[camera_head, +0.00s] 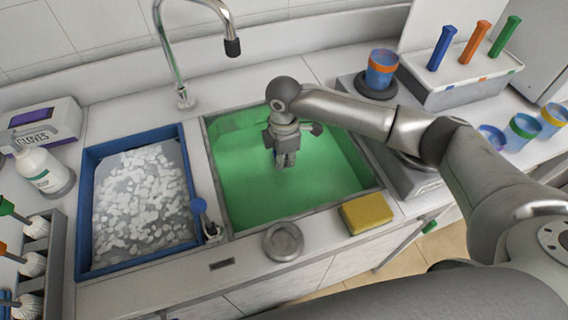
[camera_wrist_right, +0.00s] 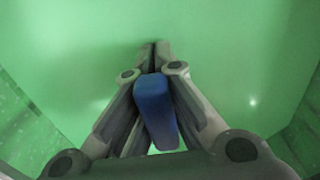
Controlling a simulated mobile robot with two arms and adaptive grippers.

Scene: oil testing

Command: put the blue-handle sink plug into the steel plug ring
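My right gripper (camera_head: 286,160) points down into the green-filled sink (camera_head: 240,190), near its middle. In the right wrist view its fingers close in around a blue block-shaped handle (camera_wrist_right: 155,105), which looks like the handle of the sink plug. The fingertips come close together beyond the handle. The plug's lower part is hidden, and I cannot tell whether it is raised off the sink floor. A round steel ring (camera_head: 284,242), apparently the plug ring, lies on the counter in front of the sink. My left gripper is not in view.
A yellow sponge (camera_head: 367,213) lies right of the ring. A tap (camera_head: 175,60) stands behind. Cups and a white box (camera_head: 455,90) with coloured handles are at right.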

